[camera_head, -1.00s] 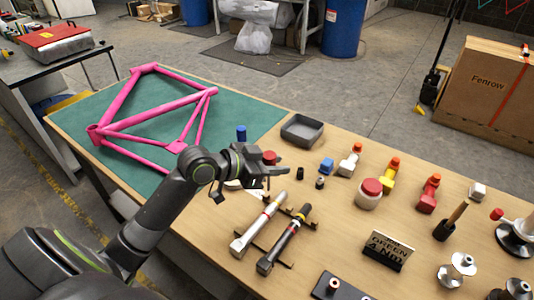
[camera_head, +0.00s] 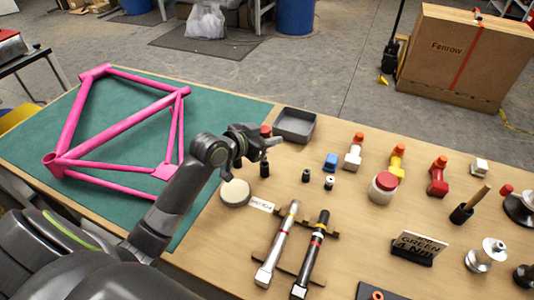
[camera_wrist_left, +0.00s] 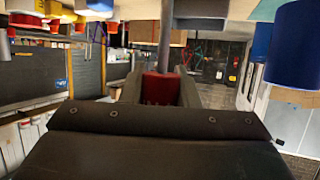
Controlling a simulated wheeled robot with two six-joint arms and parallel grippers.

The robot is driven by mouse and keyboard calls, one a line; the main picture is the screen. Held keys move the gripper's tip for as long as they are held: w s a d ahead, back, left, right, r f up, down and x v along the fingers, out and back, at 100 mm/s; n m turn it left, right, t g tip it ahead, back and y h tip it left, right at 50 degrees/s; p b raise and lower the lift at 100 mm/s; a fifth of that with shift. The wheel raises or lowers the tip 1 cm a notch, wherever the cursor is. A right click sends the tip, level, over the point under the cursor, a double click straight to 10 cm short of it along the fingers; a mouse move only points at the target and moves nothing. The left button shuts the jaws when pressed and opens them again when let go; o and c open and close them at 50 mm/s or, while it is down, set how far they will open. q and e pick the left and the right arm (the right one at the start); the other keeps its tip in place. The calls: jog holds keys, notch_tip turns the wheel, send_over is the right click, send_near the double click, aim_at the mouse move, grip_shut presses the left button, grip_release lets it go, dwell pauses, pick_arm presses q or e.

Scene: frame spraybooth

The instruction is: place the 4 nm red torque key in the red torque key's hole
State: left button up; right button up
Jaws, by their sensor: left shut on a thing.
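My left gripper (camera_head: 266,142) is shut on the red torque key (camera_head: 265,130), above the table near the mat's right edge. In the left wrist view the key's red body (camera_wrist_left: 160,88) sits between the fingers, and a grey shaft (camera_wrist_left: 166,45) extends from it. In the head view the fingers hide part of the key. A dark upright piece (camera_head: 264,168) shows just below the gripper; I cannot tell whether it belongs to the key. I cannot make out the red key's hole. A dark plate with an orange ring (camera_head: 376,295) is cut off at the bottom edge. My right gripper is out of view.
Two torque wrenches (camera_head: 278,245) lie in front. A pale round disc (camera_head: 235,192) and grey tray (camera_head: 295,125) are near the gripper. A sign (camera_head: 419,248) appears to read "GREEN 4 NM". Several coloured bottles and tools stand right. The pink frame (camera_head: 120,125) lies on the green mat.

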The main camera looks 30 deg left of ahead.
pick_arm(q)
jog(key=shift+f, duration=0.9)
notch_tip(320, 180, down, 3)
jog(key=shift+a+f, duration=0.1)
jog(key=shift+f, duration=0.15)
jog(key=o, duration=1)
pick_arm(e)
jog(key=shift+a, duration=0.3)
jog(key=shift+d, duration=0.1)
